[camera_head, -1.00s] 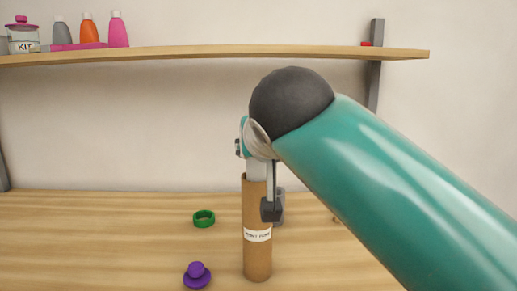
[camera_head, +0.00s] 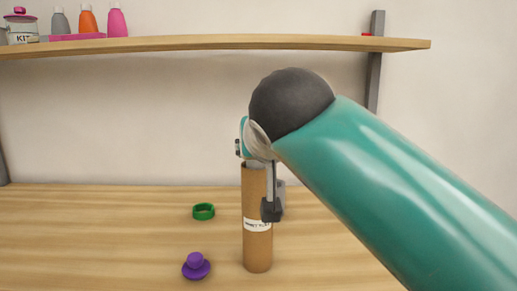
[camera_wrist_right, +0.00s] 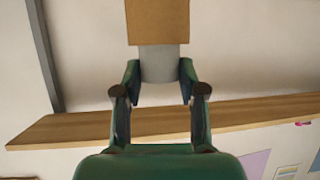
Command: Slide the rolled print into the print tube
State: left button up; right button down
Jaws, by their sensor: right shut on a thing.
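The brown print tube (camera_head: 257,250) stands upright on the wooden table, with a white label around its middle. The rolled print (camera_head: 253,165) is a short pale band at the tube's top rim, mostly hidden. In the right wrist view, the pale print (camera_wrist_right: 160,65) runs into the open end of the brown tube (camera_wrist_right: 157,22). My right gripper (camera_wrist_right: 160,82) is shut on the print, one finger on each side. In the head view a dark fingertip hangs beside the tube's upper part. My left gripper is not in view.
A green ring (camera_head: 204,211) and a purple cap (camera_head: 196,266) lie left of the tube. A wooden shelf (camera_head: 200,44) above the table holds a jar (camera_head: 21,29) and several bottles. The table's left side is mostly clear.

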jog(key=shift+f+b, duration=0.8)
jog(key=shift+f, duration=0.1)
jog(key=shift+r, duration=0.1)
jog(key=shift+r+p, duration=0.6)
jog(key=shift+p, duration=0.15)
dwell(0.6)
jog(key=shift+f+b, duration=0.5)
jog(key=shift+f, duration=0.15)
jog(key=shift+r+p, duration=0.5)
jog(key=shift+p, duration=0.1)
dwell(0.3)
jog(key=shift+r, duration=0.1)
dwell(0.8)
